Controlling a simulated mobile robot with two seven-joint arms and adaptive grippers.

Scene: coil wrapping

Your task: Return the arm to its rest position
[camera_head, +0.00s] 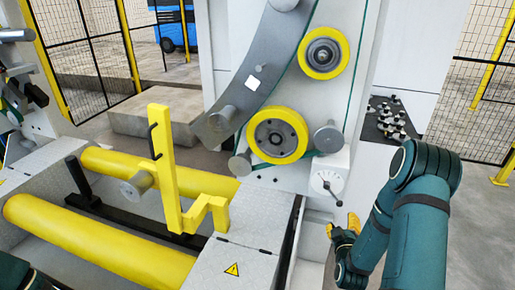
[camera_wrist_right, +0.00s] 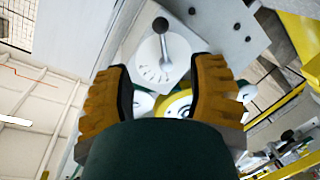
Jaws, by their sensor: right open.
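My right arm comes in from the lower right of the head view, in dark teal. Its gripper (camera_head: 347,228) has yellow-orange fingers and is in front of the machine, below the white dial plate (camera_head: 328,182) with its small lever. In the right wrist view the two ribbed fingers of the gripper (camera_wrist_right: 163,95) are spread apart with nothing held between them. The dial plate and its black-knobbed lever (camera_wrist_right: 160,28) show beyond the fingers, apart from them. A dark teal piece at the lower left edge of the head view may be my left arm; no left gripper shows.
The wrapping machine has yellow wheels (camera_head: 277,135) and a grey curved arm (camera_head: 258,75). Yellow rollers (camera_head: 100,245) and a yellow bracket (camera_head: 165,165) stand at left. A dark board with small parts (camera_head: 390,120) is behind my right arm. Open floor (camera_head: 460,215) lies at right.

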